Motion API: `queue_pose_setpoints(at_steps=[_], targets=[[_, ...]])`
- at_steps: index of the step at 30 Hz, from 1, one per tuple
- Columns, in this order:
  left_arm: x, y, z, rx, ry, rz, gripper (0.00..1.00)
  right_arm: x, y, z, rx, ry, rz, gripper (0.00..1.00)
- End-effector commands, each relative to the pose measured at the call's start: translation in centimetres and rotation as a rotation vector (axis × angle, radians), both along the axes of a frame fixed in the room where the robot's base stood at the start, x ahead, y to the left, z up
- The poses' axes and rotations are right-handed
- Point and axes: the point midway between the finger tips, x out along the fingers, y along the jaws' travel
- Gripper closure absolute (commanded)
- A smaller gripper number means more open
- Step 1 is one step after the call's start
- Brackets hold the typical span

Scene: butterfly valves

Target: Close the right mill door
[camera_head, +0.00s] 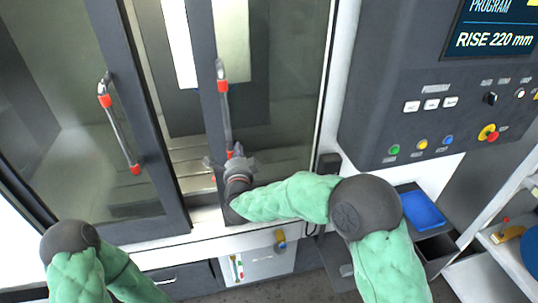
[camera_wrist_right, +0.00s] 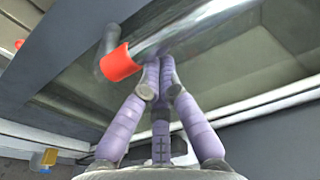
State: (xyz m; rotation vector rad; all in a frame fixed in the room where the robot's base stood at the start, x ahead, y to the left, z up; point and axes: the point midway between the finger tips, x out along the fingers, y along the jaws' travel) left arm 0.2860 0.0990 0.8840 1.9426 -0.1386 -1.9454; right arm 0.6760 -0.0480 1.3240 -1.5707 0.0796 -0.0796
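The right mill door (camera_head: 206,75) is a dark-framed glass panel. An open gap shows between it and the left mill door (camera_head: 155,120). The right door's handle (camera_head: 224,104) is a grey bar with red ends. My right gripper (camera_head: 226,163) is at the handle's lower end. In the right wrist view, the fingers of my right gripper (camera_wrist_right: 158,70) come together at the underside of the handle bar (camera_wrist_right: 185,27), close to its red end (camera_wrist_right: 120,64). The bar is not seen between them, and I cannot tell whether they touch it. My left gripper is out of view.
The left door has its own red-ended handle (camera_head: 120,127). A control panel (camera_head: 440,100) with buttons and a screen stands at the right. Below it is a blue tray (camera_head: 423,210). A shelf edge (camera_head: 500,240) juts in at the lower right.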

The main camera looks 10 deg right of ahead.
Motion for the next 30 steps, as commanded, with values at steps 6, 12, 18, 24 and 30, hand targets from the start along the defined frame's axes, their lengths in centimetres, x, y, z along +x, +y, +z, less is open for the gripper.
queue_pose_setpoints(at_steps=[6, 12, 18, 24, 30], targets=[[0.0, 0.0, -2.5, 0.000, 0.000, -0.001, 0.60, -0.3, 7.7, -0.4, 0.001, 0.000, 0.005, 1.00], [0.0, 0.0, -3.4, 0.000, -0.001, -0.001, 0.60, -0.5, 12.4, -0.1, 0.000, -0.001, 0.002, 1.00], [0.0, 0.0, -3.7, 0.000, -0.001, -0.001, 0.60, -0.5, 15.1, 0.0, 0.002, -0.001, -0.002, 1.00], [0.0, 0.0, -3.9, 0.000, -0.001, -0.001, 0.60, -0.5, 16.1, 0.1, 0.001, 0.000, -0.004, 1.00], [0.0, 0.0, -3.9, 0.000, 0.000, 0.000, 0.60, -0.5, 16.2, 0.1, 0.001, 0.000, -0.004, 1.00]])
